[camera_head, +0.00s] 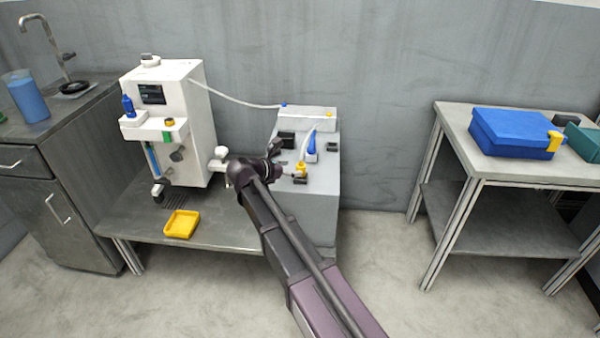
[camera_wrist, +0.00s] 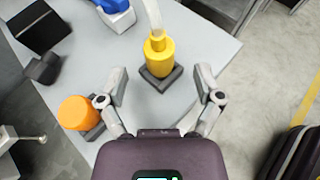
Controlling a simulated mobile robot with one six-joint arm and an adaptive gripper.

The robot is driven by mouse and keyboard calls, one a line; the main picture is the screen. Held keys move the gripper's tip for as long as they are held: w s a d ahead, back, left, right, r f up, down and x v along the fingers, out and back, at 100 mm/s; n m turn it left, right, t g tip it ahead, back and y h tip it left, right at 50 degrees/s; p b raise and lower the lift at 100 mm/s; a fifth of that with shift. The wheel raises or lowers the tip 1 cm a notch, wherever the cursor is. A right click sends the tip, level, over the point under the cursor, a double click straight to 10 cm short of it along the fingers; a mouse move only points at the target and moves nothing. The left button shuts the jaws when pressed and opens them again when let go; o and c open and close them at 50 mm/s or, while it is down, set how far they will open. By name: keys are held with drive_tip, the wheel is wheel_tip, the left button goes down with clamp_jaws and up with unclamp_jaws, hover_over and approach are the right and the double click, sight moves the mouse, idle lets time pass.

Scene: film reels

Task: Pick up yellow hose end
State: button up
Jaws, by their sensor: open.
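The yellow hose end (camera_wrist: 154,57) stands on a small dark square base on the grey bench top, with a pale hose rising from its top. It also shows in the head view (camera_head: 301,168), just right of my gripper. In the wrist view, my gripper (camera_wrist: 162,90) is open and empty. Its two fingers reach toward the hose end, one on each side of its line, and the hose end lies a little beyond the fingertips. In the head view my arm hides part of the bench and the exact gap.
An orange knob-like part (camera_wrist: 78,113) stands close to the left finger. Black blocks (camera_wrist: 38,28) and a blue fitting on a white holder (camera_head: 312,147) are nearby. A white machine (camera_head: 190,90) stands left, above a yellow tray (camera_head: 181,224). A blue box (camera_head: 515,132) sits on the right table.

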sight(297, 167)
drive_tip(key=shift+b+x, duration=0.7)
drive_tip(key=shift+x, duration=1.55)
drive_tip(key=shift+r, duration=0.1)
clamp_jaws()
